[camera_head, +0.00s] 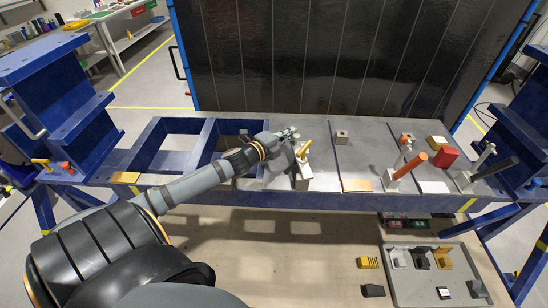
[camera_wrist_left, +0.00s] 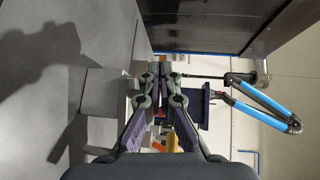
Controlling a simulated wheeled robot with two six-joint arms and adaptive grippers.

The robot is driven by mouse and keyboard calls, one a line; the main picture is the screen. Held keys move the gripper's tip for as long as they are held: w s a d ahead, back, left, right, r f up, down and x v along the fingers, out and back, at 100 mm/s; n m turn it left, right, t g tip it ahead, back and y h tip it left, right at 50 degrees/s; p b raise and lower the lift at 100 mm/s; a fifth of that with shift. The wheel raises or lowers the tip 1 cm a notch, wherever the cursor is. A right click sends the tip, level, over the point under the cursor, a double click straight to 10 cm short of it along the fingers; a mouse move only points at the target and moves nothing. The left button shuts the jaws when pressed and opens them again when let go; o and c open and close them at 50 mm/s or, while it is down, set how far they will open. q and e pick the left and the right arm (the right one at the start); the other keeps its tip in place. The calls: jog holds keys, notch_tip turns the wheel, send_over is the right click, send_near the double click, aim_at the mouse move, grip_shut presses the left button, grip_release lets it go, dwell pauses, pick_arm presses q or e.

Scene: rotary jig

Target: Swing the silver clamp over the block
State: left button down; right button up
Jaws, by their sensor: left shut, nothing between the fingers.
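My left gripper (camera_head: 291,134) is shut and empty, over the workbench just left of and above a clamp (camera_head: 302,172) with a yellow handle. Its closed fingers (camera_wrist_left: 161,78) show in the left wrist view, with a grey block-like part (camera_wrist_left: 100,92) to their left. To the right stand a clamp (camera_head: 392,180) with an orange handle and a clamp (camera_head: 466,181) with a black handle. All have pale metallic parts, so I cannot tell which is the silver one. A small grey block (camera_head: 342,136) sits on the plate behind. My right gripper is out of view.
A dark panel (camera_head: 340,55) rises behind. A grey tray (camera_head: 415,291) with small parts is below. The plate's middle is fairly clear.

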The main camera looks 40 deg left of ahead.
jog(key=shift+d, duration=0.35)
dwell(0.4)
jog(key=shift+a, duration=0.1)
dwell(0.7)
